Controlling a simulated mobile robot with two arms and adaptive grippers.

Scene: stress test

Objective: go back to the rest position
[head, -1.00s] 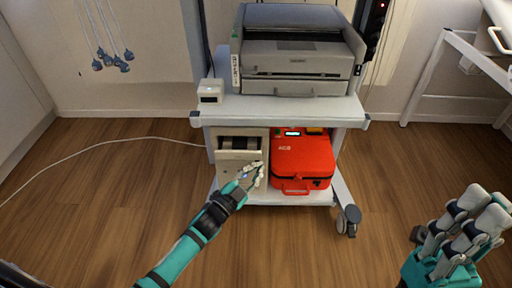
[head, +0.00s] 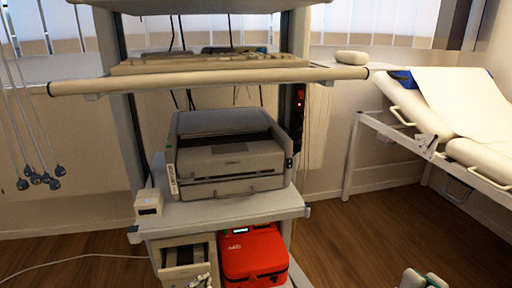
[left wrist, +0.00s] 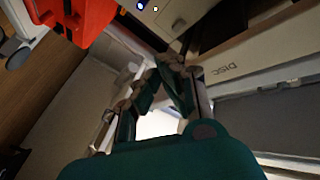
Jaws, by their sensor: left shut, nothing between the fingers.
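My left gripper (head: 203,282) shows only by its fingertips at the bottom edge of the head view, in front of the beige device on the cart's lower shelf. In the left wrist view the left gripper (left wrist: 165,68) is shut, with nothing between its fingers. The beige device, marked DISC (left wrist: 225,70), is close beyond the fingers there. My right gripper (head: 422,280) shows only by its finger tops at the bottom right of the head view, over the floor. Its jaws are cut off by the frame edge.
A cart holds a grey printer (head: 228,155) and a small white box (head: 149,202) on its middle shelf (head: 225,211). Below are the beige device (head: 184,257) and a red case (head: 252,254). A bed (head: 455,105) stands at right. Floor (head: 345,240) between is clear.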

